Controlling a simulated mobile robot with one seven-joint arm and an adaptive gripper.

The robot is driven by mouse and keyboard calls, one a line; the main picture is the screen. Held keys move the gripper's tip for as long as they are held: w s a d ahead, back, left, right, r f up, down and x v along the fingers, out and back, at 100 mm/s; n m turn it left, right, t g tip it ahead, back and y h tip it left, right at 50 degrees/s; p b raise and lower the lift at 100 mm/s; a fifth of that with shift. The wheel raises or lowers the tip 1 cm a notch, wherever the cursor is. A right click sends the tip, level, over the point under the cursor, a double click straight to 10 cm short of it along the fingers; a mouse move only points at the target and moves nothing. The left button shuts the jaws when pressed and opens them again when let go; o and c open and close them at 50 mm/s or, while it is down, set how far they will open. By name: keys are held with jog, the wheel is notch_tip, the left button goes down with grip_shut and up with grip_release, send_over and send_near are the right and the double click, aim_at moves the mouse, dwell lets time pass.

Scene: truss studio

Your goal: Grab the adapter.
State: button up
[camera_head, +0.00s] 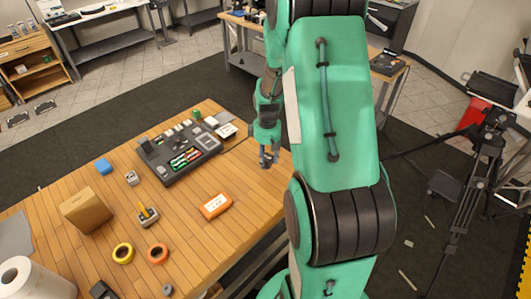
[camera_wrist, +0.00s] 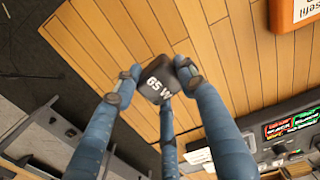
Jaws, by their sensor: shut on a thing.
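The adapter (camera_wrist: 156,82) is a small dark block with "65 W" in white on its face. In the wrist view it sits between the fingertips of my gripper (camera_wrist: 157,79), which is shut on it. In the head view my gripper (camera_head: 268,157) points down over the right part of the wooden table (camera_head: 180,240), close to its edge. The adapter is too small there to make out clearly. I cannot tell whether it touches the table top.
A dark tray (camera_head: 178,152) with coloured labelled packs lies left of my gripper. An orange box (camera_head: 215,206) lies nearer. Yellow tape (camera_head: 122,253), orange tape (camera_head: 158,253) and a cardboard box (camera_head: 87,211) stand further left. A tripod (camera_head: 470,180) stands on the floor at right.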

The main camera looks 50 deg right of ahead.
jog(key=shift+s+a, duration=0.35)
jog(key=shift+s, duration=0.15)
